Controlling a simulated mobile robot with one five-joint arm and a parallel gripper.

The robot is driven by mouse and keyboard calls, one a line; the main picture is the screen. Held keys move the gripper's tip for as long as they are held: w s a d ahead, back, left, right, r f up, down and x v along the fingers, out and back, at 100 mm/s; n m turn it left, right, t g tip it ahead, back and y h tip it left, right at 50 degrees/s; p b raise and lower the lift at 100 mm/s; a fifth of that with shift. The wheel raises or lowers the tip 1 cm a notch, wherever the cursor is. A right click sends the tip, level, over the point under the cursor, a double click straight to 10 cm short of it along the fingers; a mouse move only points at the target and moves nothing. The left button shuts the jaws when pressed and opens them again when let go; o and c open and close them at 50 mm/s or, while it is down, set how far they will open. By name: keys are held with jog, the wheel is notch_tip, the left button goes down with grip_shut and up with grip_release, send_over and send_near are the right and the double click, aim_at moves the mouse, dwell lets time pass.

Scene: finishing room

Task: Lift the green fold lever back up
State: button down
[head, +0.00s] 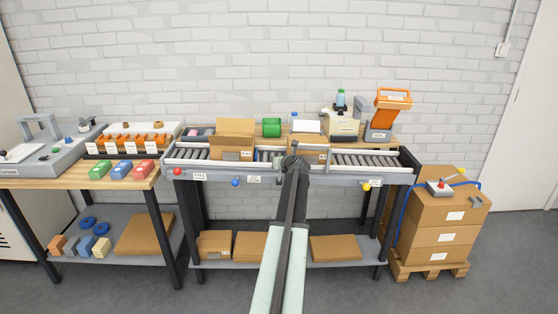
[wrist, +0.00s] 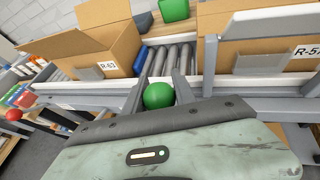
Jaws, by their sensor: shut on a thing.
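The green ball knob (wrist: 158,95) of the fold lever sits between the two fingers of my gripper (wrist: 159,88) in the wrist view. My gripper is shut on it, at the front of the roller conveyor. In the head view my gripper (head: 293,163) is at the conveyor's front edge, and my arm hides the green knob there. The lever's rod is mostly hidden, and I cannot tell how far it is tilted.
Red (head: 177,171), blue (head: 236,182) and yellow (head: 367,186) knobs stand along the conveyor front. An open carton (head: 234,137) and another carton (head: 316,153) sit on the rollers, either side of my gripper. Stacked cartons (head: 440,215) stand at right.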

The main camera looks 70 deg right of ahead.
jog(key=shift+s+f, duration=0.1)
jog(key=shift+f, duration=0.05)
jog(key=c, duration=1.4)
grip_release()
jog(key=o, duration=0.4)
jog(key=shift+d+f, duration=0.2)
jog(key=shift+c, duration=0.2)
jog(key=shift+a+r, duration=0.1)
jog(key=shift+r, duration=0.05)
jog(key=p+v, duration=0.3)
jog(key=v, duration=0.4)
jog(key=shift+s+a, duration=0.15)
jog(key=shift+a, duration=0.1)
jog(key=shift+r, duration=0.15)
